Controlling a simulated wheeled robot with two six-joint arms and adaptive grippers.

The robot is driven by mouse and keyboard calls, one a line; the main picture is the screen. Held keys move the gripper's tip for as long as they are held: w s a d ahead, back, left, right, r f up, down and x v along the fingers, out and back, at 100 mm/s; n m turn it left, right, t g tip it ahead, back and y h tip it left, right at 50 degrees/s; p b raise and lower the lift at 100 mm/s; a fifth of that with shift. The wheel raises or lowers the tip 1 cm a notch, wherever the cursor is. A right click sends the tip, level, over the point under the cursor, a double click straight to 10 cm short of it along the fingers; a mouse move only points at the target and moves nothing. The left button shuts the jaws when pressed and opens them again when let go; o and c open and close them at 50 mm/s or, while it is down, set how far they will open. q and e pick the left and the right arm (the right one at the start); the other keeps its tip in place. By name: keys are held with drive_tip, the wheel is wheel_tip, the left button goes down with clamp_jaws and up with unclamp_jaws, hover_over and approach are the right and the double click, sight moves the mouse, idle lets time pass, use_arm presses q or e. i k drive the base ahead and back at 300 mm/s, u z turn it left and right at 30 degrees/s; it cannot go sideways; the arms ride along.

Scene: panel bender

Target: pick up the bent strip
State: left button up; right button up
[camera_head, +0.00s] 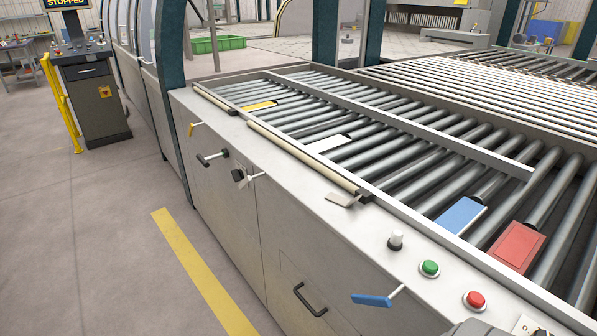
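A small, flat grey metal piece (341,199) lies on the front ledge of the roller table, by the near end of a long beige rail; it may be the bent strip, but its bend is too small to make out clearly. Neither of my grippers can be made out in the head view. A dark shape is cut off at the bottom right edge, and I cannot tell what it is.
The roller bed carries a yellow plate (258,106), a white plate (328,143), a blue plate (462,215) and a red plate (516,246). The ledge has a green button (429,268) and a red button (475,300). A blue-handled lever (372,300) juts out in front.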

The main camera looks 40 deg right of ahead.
sight(342, 200)
drive_tip(key=i, duration=1.1)
drive_tip(key=z, duration=2.35)
